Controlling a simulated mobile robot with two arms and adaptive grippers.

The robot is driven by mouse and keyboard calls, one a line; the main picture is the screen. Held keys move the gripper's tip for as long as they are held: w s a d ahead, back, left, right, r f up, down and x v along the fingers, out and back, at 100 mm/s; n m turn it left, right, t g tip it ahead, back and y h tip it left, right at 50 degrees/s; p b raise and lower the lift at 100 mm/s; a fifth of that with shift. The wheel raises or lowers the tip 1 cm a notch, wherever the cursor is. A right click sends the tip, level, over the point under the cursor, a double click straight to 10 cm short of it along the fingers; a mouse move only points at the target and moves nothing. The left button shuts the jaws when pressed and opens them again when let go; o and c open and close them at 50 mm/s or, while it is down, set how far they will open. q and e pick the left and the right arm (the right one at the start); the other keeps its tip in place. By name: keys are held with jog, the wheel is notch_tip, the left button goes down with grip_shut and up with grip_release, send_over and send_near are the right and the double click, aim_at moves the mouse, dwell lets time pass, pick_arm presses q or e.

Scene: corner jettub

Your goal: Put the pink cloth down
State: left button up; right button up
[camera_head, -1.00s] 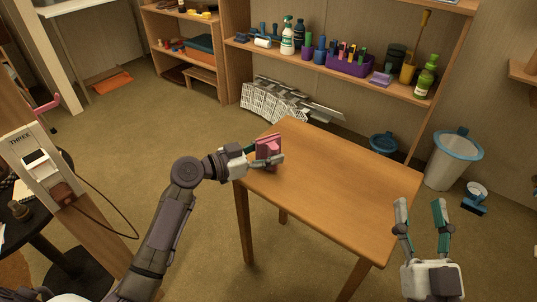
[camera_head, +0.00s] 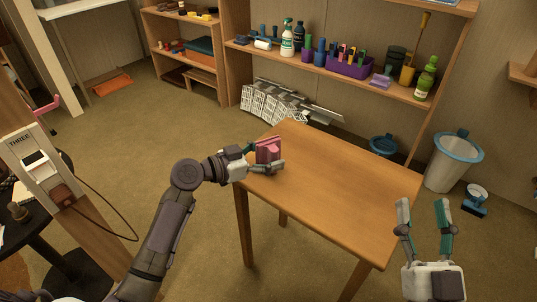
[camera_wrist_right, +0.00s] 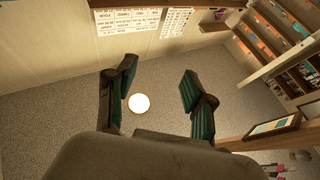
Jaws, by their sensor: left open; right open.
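The pink cloth (camera_head: 268,150) is a small folded block at the left corner of the wooden table (camera_head: 335,190). It stands upright on or just above the tabletop; its exact contact is hidden. My left gripper (camera_head: 266,157) is open around the cloth, its fingers at the near and far sides of it. My right gripper (camera_head: 424,212) is open and empty, in front of the table's right end.
Shelves with a spray bottle (camera_head: 287,38), a purple caddy (camera_head: 349,66) and a green bottle (camera_head: 426,78) stand behind the table. A bin (camera_head: 453,163) with a blue rim stands at the right. The rest of the tabletop is clear.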

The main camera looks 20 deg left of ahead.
jog(key=shift+w, duration=0.1)
pick_arm(q)
jog(key=p+v, duration=0.1)
jog(key=v, duration=1)
jog(key=s+d+f+n+t+y, duration=0.3)
jog(key=s+d+n+y, duration=0.15)
jog(key=d, duration=0.25)
jog(key=s+d+r+n+t+y, duration=0.1)
jog(key=s+d+r+t, duration=0.3)
jog(key=r, duration=0.5)
jog(key=shift+s+r+t+y, duration=0.3)
jog(key=shift+s+r+y, duration=0.05)
jog(key=shift+y, duration=0.3)
pick_arm(e)
jog(key=f+g, duration=0.1)
jog(key=f, duration=0.1)
jog(key=w+f+g+h, duration=0.1)
jog(key=f, duration=0.1)
jog(key=shift+d+f+g, duration=0.1)
jog(key=shift+d+g, duration=0.05)
jog(key=shift+g, duration=0.25)
pick_arm(q)
jog(key=shift+d, duration=0.15)
pick_arm(e)
jog(key=shift+w, duration=0.1)
